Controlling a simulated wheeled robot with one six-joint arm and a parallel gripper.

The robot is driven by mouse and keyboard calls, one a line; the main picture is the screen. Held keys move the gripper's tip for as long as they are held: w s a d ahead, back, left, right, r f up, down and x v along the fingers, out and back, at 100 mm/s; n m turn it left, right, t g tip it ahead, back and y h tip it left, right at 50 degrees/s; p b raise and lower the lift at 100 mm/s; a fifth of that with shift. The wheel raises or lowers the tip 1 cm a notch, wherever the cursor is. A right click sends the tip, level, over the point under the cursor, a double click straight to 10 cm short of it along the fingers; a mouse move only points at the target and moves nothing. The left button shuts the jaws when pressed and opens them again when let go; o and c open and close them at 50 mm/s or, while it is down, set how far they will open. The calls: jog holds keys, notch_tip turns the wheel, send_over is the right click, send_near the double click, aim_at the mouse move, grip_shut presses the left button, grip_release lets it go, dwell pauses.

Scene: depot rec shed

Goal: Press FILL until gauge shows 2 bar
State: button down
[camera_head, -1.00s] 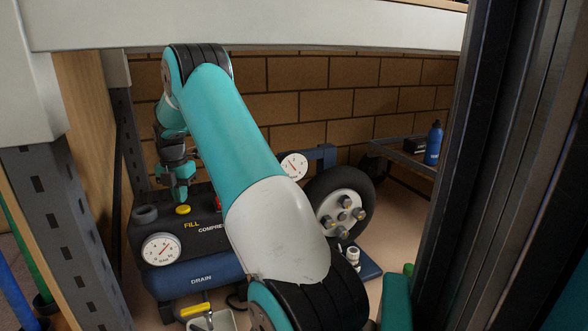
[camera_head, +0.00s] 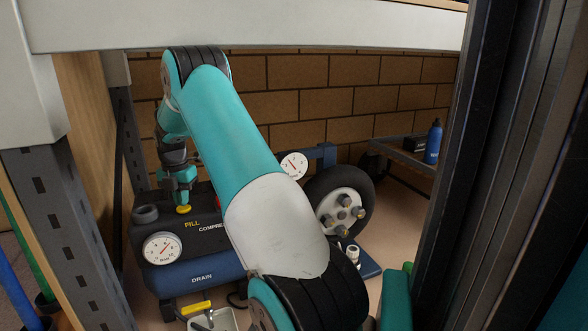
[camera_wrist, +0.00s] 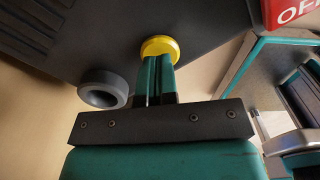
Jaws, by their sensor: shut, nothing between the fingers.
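The yellow FILL button (camera_head: 183,209) sits on top of the dark compressor (camera_head: 205,232), above the printed word FILL. My gripper (camera_head: 180,203) points straight down, its fingers shut and empty, with the tips at the button. In the wrist view my fingertips (camera_wrist: 158,58) overlap the yellow button (camera_wrist: 159,46); whether they press it down I cannot tell. A round white gauge (camera_head: 162,249) is on the compressor's front, and a second white gauge (camera_head: 293,165) stands behind my arm near the wheel. Their readings are too small to tell.
A grey ring-shaped cap (camera_head: 146,214) is left of the button; it also shows in the wrist view (camera_wrist: 102,89). A wheel (camera_head: 340,207) stands to the right. A yellow-handled drain valve (camera_head: 196,309) is below. A shelf upright (camera_head: 62,220) and overhead beam (camera_head: 250,25) frame the space.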

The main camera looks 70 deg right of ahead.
jog(key=shift+f, duration=0.85)
jog(key=shift+r+p, duration=1.4)
jog(key=shift+r, duration=0.15)
jog(key=shift+r, duration=0.1)
